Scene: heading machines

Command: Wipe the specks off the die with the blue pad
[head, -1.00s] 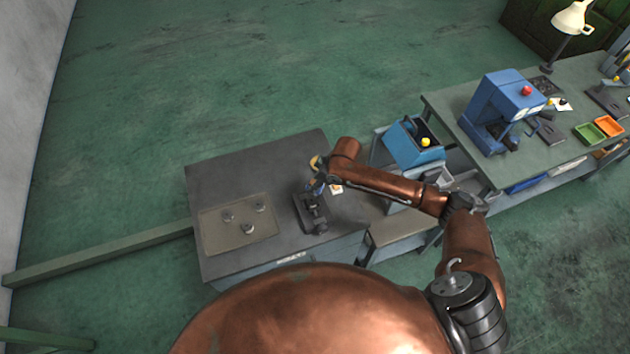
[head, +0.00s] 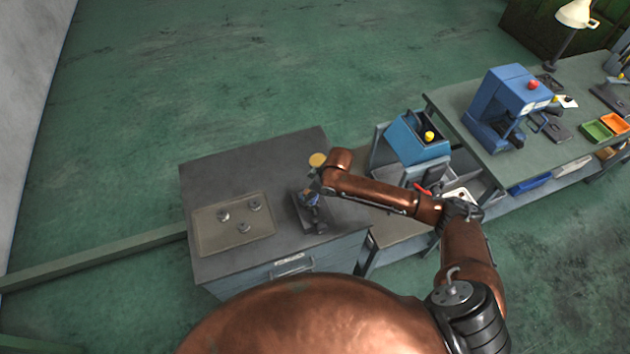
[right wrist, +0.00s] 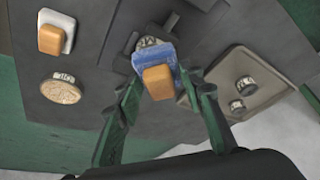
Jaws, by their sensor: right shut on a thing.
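My right gripper (right wrist: 160,84) is shut on the blue pad (right wrist: 148,62), with a finger on each side of its orange-tan handle (right wrist: 158,80). A grey, speckled, roundish piece that looks like the die (right wrist: 149,42) shows just past the pad's far edge; the pad covers the rest. I cannot tell whether the pad is pressing on it. In the head view the right gripper (head: 311,193) is over the dark fixture (head: 318,226) on the grey bench, and the pad is small there. My left gripper is not in view.
A white pad with an orange handle (right wrist: 56,34) and a brass disc (right wrist: 61,90) lie to the left in the wrist view. A shallow tray (head: 206,242) with round metal parts is left of the fixture.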

